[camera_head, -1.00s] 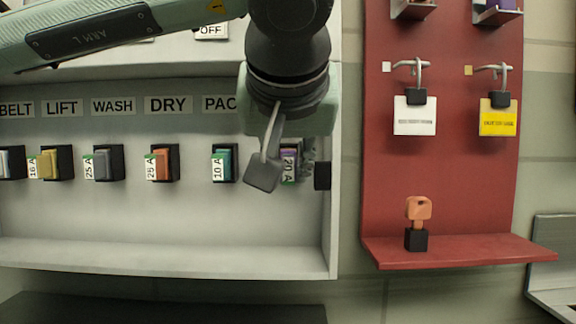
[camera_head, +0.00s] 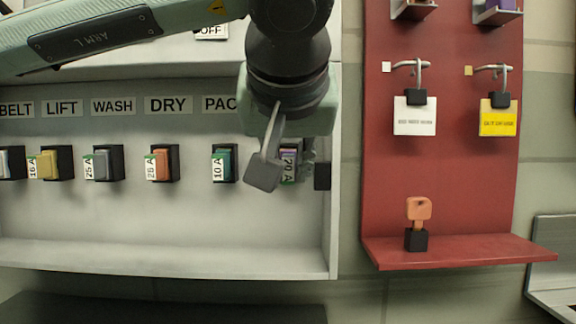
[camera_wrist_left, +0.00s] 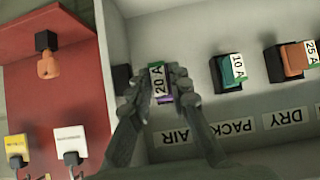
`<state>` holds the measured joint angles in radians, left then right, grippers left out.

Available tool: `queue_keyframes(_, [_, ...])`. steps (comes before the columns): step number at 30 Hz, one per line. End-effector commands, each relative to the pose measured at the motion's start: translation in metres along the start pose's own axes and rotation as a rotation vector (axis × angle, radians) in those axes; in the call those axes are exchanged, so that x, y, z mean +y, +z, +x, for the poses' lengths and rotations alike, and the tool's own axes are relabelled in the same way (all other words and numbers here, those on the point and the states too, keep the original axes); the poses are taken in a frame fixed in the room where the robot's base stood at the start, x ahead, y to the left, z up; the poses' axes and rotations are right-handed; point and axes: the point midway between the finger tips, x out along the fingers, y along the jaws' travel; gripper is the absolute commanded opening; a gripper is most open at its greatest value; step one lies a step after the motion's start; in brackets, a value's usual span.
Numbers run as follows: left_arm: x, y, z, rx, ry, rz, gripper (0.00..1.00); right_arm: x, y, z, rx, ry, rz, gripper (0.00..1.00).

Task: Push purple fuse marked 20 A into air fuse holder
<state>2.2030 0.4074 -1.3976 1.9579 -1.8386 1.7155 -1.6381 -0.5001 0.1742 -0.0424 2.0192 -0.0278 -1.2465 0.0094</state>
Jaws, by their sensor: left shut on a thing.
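The purple fuse marked 20 A (camera_head: 290,165) is partly hidden behind my left gripper (camera_head: 284,168) at the right end of the fuse row. In the left wrist view the fuse (camera_wrist_left: 160,84) sits between the fingers of my left gripper (camera_wrist_left: 161,88), which is shut on it. The AIR label (camera_wrist_left: 175,137) is beside it in the wrist view; the arm covers it in the head view. The fuse hides its holder, and I cannot tell how deep it sits. My right gripper is not in view.
A green 10 A fuse (camera_head: 222,164) and an orange 25 A fuse (camera_head: 159,164) stand left of it. The cabinet's side wall (camera_head: 334,200) is close on the right. Beyond it, a red board (camera_head: 445,180) carries padlocks and a key.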

Motion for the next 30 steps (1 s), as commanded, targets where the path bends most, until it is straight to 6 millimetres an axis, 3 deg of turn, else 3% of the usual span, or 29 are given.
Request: queue_keyframes(30, [0.000,-0.015,0.021,0.000,0.000,0.000,0.00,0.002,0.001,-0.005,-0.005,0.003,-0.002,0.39])
